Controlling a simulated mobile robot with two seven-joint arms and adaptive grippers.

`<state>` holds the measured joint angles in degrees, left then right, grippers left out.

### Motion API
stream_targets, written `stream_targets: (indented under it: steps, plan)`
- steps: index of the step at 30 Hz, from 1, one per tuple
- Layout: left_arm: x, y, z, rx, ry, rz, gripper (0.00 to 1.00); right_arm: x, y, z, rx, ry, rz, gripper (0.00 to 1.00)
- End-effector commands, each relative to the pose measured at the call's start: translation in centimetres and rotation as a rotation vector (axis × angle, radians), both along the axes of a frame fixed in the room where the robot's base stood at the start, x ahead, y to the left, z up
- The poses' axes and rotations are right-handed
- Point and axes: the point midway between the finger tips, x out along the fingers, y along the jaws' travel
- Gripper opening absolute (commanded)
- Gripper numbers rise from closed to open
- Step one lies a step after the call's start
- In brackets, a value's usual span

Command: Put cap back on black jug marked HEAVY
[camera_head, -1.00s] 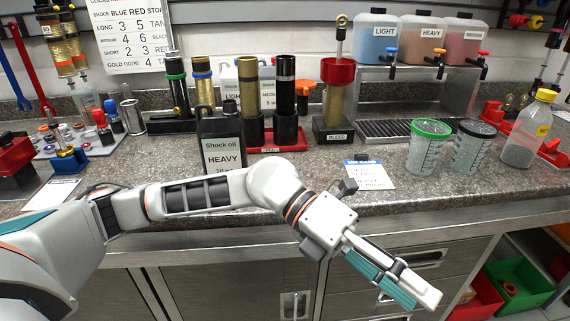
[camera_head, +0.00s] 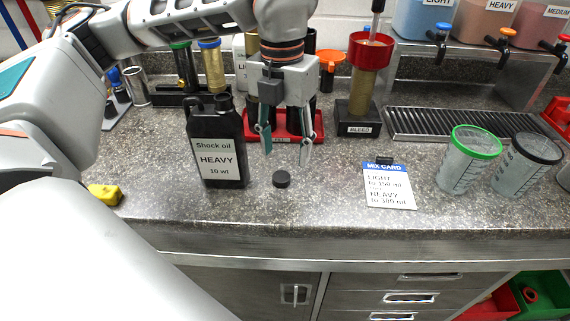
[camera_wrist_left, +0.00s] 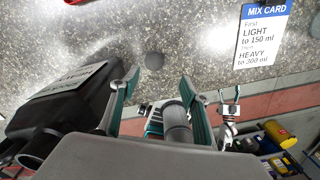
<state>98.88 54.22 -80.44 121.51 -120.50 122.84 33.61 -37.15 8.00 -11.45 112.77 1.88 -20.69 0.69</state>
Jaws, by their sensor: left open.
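The black jug marked HEAVY (camera_head: 216,178) stands upright on the counter, and its neck (camera_head: 224,101) shows no cap. It also shows at the left of the wrist view (camera_wrist_left: 50,115). A small round black cap (camera_head: 282,179) lies flat on the counter to the right of the jug; the wrist view shows it (camera_wrist_left: 154,61) just beyond the fingertips. My left gripper (camera_head: 287,157) points down, open and empty, above and slightly behind the cap, to the right of the jug.
A mix card (camera_head: 388,187) lies to the right of the cap. A red tray (camera_head: 312,128) stands behind the gripper. Measuring cups with green (camera_head: 467,160) and black (camera_head: 527,163) rims stand at right. A yellow object (camera_head: 105,194) lies at left. The counter around the cap is clear.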

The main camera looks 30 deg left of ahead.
Motion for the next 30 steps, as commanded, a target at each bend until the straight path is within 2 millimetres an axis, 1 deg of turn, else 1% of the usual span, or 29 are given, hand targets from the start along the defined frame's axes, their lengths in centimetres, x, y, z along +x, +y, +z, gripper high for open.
stream_targets:
  steps: [4,14,17,24,30]
  plan:
    - [0.0,0.9,0.3,0.029,-0.003,0.046,0.46,-0.1,0.5,0.0,-0.012,0.001,0.015,0.57]
    - [-0.1,1.0,0.3,0.032,-0.002,0.051,0.46,-0.1,0.5,0.0,-0.013,0.001,0.017,0.57]
    - [-0.1,0.9,-0.1,0.033,0.000,0.050,0.46,-0.1,0.5,0.0,-0.013,0.001,0.017,0.57]
    - [-0.1,0.9,-2.4,0.032,0.001,0.050,0.46,0.0,0.5,-0.1,-0.014,0.000,0.017,0.57]
    - [0.0,0.9,-2.3,0.031,-0.003,0.049,0.46,0.0,0.5,-0.1,-0.014,0.000,0.017,0.57]
